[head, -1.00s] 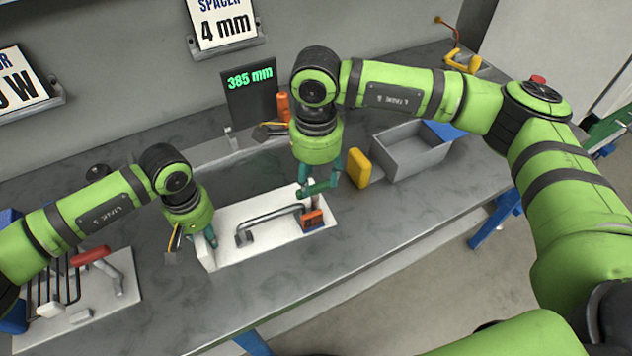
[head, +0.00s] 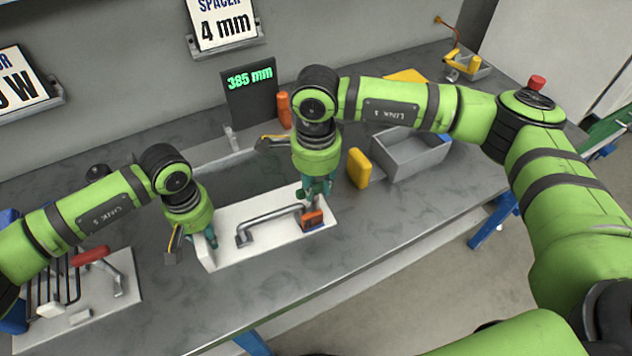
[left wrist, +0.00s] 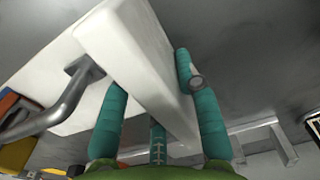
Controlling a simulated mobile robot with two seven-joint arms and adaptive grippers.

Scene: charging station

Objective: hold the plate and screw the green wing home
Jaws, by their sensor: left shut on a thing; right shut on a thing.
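The white plate (head: 262,248) lies on the bench, with a grey bar handle (head: 272,220) and an orange block (head: 313,217) at its right end. My left gripper (head: 212,240) is shut on the raised white end wall; in the left wrist view the fingers (left wrist: 155,120) straddle this wall (left wrist: 135,65). My right gripper (head: 315,194) points down just above the orange block, shut on the green wing. The wing is mostly hidden among the similarly coloured fingers, so I cannot tell how far it is screwed in.
A grey bin (head: 408,155) and a yellow block (head: 359,168) stand right of the plate. A dark display (head: 251,95) reading 385 mm stands behind. A board with a red-handled clamp (head: 90,257) is at left. Bare bench lies in front of the plate.

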